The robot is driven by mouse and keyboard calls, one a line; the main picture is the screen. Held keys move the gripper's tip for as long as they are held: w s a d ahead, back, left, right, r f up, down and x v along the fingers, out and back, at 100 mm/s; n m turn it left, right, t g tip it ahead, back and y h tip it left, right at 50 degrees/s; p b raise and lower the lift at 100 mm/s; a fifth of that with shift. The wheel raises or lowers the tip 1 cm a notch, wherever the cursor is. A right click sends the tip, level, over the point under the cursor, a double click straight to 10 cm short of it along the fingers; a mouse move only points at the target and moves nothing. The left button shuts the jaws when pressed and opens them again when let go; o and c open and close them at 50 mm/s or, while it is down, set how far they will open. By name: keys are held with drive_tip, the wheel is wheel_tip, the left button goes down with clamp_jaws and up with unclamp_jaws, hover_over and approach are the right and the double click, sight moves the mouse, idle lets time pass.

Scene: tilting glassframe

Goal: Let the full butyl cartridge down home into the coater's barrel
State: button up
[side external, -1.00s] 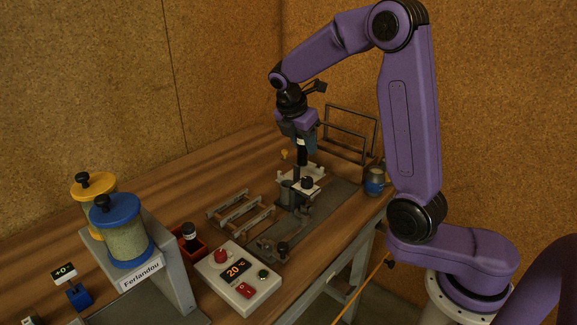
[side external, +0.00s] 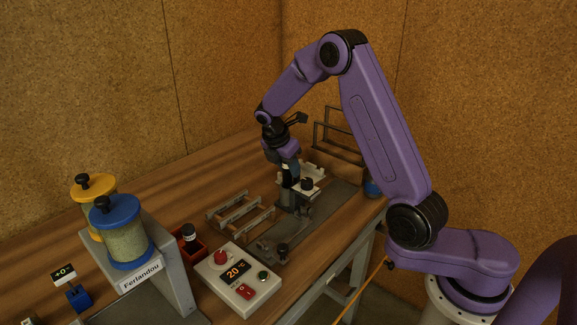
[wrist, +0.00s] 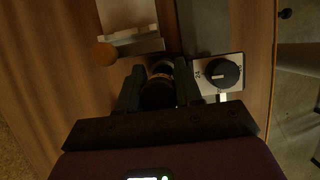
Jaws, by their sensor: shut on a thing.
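My gripper (side external: 288,164) is shut on the dark butyl cartridge (side external: 287,178) and holds it roughly upright over the coater (side external: 312,180). The grey barrel (side external: 287,199) stands at the coater's left side, directly below the cartridge. The cartridge's lower end meets the barrel's mouth or is just inside it; I cannot tell how deep. In the wrist view the cartridge (wrist: 158,94) shows as a dark round end between both fingers of my gripper (wrist: 160,72). The barrel's mouth is mostly hidden there by the cartridge and fingers.
A black dial (wrist: 223,74) sits on the coater close beside the fingers. A grey rack (side external: 240,209), a red tray (side external: 188,252) with a dark capped piece, and a control box (side external: 238,277) reading 20° stand left and in front. Wire frames (side external: 340,135) stand behind.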

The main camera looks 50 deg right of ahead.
drive_tip(key=shift+f, duration=0.55)
drive_tip(key=o, duration=1)
drive_tip(key=shift+o, duration=0.2)
drive_tip(key=shift+s, duration=0.1)
